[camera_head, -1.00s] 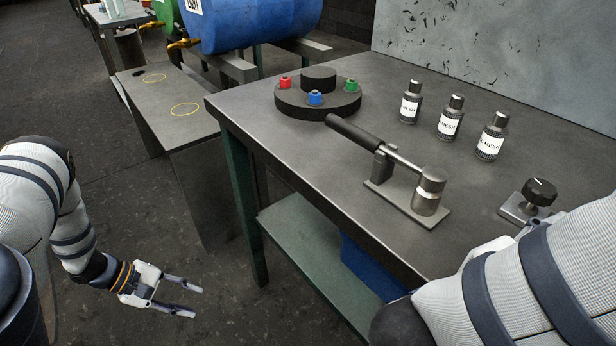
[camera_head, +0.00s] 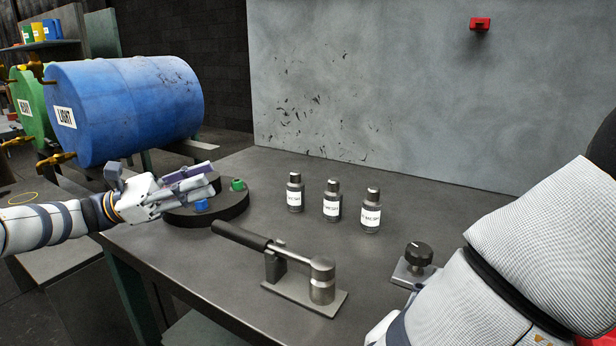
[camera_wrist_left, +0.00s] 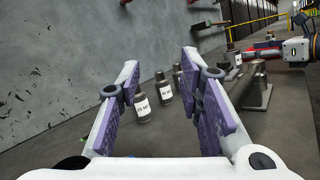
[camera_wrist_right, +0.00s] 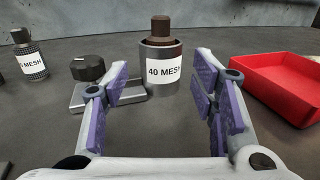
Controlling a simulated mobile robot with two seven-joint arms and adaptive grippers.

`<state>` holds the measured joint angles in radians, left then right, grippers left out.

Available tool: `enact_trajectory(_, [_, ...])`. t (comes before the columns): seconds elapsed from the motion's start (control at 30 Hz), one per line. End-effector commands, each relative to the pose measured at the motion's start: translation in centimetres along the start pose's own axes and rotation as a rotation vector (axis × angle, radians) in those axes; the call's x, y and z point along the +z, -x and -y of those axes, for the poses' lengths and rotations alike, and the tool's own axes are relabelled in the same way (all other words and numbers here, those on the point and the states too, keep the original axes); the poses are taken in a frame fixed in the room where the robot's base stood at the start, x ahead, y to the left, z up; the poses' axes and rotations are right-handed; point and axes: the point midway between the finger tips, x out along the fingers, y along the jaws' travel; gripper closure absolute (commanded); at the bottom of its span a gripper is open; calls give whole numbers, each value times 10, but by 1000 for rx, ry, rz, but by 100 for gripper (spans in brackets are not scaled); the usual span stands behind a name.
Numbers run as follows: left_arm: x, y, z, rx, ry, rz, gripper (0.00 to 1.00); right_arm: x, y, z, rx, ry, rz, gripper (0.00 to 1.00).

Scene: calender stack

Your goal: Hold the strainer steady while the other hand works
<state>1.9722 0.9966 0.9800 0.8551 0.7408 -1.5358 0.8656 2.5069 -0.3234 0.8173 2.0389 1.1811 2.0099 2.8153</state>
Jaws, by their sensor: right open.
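In the right wrist view a grey cylinder labelled 40 MESH (camera_wrist_right: 161,72), with a brown stem in its top, stands upright on the table. My right gripper (camera_wrist_right: 160,85) is open, and the cylinder is centred between its fingers as seen there, apart from them. I cannot tell how deep between them it is. The head view does not show this gripper. My left gripper (camera_head: 207,178) is open and empty over the round black stand (camera_head: 225,205), and partly covers it. Three dark bottles with MESH labels (camera_head: 294,192) (camera_head: 332,202) (camera_head: 371,212) stand upright behind the lever.
A lever device on a plate (camera_head: 300,290) lies at the front of the table. A black knob on a block (camera_head: 419,256) is near my right arm. A red tray (camera_wrist_right: 285,88) stands right of the labelled cylinder. A grey wall (camera_head: 400,90) closes off the back.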

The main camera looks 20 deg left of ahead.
Motion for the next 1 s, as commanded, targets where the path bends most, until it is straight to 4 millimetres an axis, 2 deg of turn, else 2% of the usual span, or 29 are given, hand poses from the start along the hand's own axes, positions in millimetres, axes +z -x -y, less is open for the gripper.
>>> enact_trajectory(0.03, [-4, -39, 9, -121, 33, -42, 67, 0, 0, 0, 0, 0, 0, 48])
enact_trajectory(0.17, [-20, -132, 47, -445, 131, -266, 67, 0, 0, 0, 0, 0, 0, 48])
enact_trajectory(0.2, [-23, -160, 62, -541, 151, -368, 67, 0, 0, 0, 0, 0, 1, 48])
enact_trajectory(0.3, [-28, -218, 94, -710, 164, -666, 67, 0, 0, 0, 0, 0, 1, 48])
enact_trajectory(0.4, [-28, -258, 118, -767, 133, -963, 67, 0, 0, 0, 0, 0, 1, 48])
enact_trajectory(0.5, [-22, -286, 133, -744, 80, -1195, 67, 0, 0, 0, 0, 0, 1, 48])
enact_trajectory(0.6, [-16, -302, 142, -697, 36, -1337, 67, 0, 0, 0, 0, 0, 0, 48])
enact_trajectory(0.77, [-12, -309, 146, -658, 11, -1414, 67, 0, -7, 0, -2, -3, -2, 48])
enact_trajectory(0.87, [-12, -309, 146, -658, 12, -1414, 67, 0, -26, 2, -7, -3, -2, 48])
enact_trajectory(1.0, [-12, -309, 146, -659, 13, -1412, 67, 1, -61, 1, -5, -2, 2, 48])
